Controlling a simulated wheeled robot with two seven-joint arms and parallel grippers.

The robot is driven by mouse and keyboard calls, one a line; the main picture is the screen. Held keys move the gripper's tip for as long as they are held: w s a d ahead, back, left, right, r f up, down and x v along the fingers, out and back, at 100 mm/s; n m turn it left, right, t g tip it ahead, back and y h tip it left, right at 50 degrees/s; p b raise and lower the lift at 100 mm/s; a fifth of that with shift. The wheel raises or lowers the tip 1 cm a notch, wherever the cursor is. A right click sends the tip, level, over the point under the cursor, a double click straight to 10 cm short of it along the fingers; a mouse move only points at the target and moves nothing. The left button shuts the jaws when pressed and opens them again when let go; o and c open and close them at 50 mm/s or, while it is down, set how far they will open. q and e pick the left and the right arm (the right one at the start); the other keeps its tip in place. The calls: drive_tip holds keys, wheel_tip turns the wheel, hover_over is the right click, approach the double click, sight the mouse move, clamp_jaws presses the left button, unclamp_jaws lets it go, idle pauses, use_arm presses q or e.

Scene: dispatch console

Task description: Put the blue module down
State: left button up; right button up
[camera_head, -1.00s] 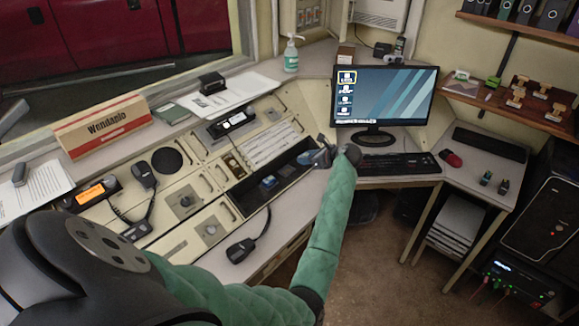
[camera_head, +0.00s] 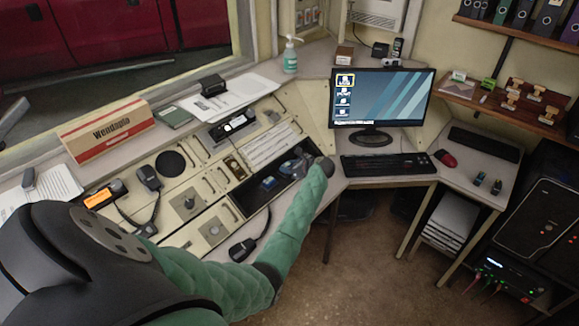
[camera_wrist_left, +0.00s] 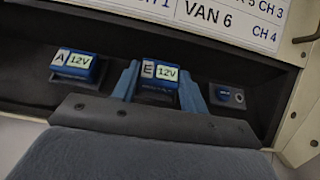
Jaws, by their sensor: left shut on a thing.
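My left gripper (camera_head: 293,167) is at the right part of the dark recess in the console. In the left wrist view its two blue fingers (camera_wrist_left: 160,88) are shut on a blue module (camera_wrist_left: 158,74) labelled "E 12V". The held module is low over the recess floor; I cannot tell whether it rests there. A second blue module (camera_wrist_left: 77,66), labelled "A 12V", sits in a dark mount to its left and also shows in the head view (camera_head: 268,183). My right gripper is not in view.
A dark socket (camera_wrist_left: 228,96) with a small blue part lies right of the fingers. The dark recess (camera_head: 250,197) has raised edges. A white channel label (camera_wrist_left: 225,18) borders it. A monitor (camera_head: 381,98) and keyboard (camera_head: 386,166) stand to the right.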

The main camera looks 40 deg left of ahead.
use_arm(q)
drive_tip(key=shift+f, duration=0.55)
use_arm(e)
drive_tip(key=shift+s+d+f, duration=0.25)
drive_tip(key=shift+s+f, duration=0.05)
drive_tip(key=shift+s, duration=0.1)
use_arm(q)
drive_tip(key=shift+f, duration=0.1)
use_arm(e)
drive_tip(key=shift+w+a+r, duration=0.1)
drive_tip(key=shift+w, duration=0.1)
use_arm(q)
drive_tip(key=o, duration=1.1)
drive_tip(key=shift+o, duration=0.2)
drive_tip(key=shift+r, duration=0.2)
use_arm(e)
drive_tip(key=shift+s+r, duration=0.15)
